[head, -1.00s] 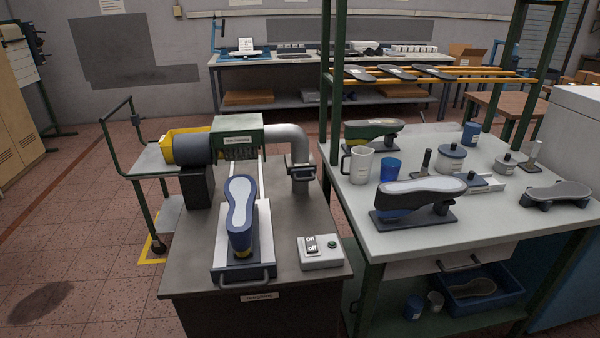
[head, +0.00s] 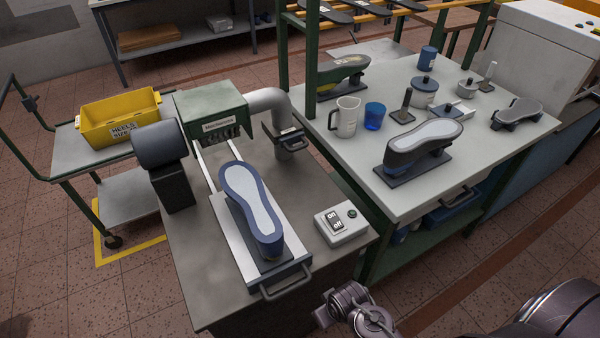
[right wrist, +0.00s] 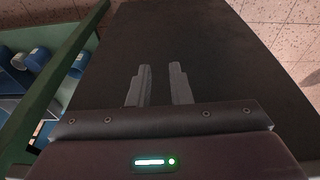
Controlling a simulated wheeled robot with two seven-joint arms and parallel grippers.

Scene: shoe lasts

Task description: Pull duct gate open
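The duct gate (head: 286,133) is a dark plate with a small handle, set across the grey duct pipe (head: 270,98) right of the green machine hood (head: 210,112). How far it is slid in is too small to tell. My right gripper (right wrist: 161,70) shows in the right wrist view with two grey fingers apart and nothing between them, in front of a dark panel. In the head view part of my right arm shows at the bottom, well below and right of the gate. My left gripper is not in view.
A shoe last (head: 252,205) sits on the sliding carriage with a front handle. A switch box (head: 342,224) stands at the table's right edge. The workbench (head: 340,150) at right holds a jug (head: 345,117), a blue cup (head: 374,115) and lasts. A yellow bin (head: 118,118) sits left.

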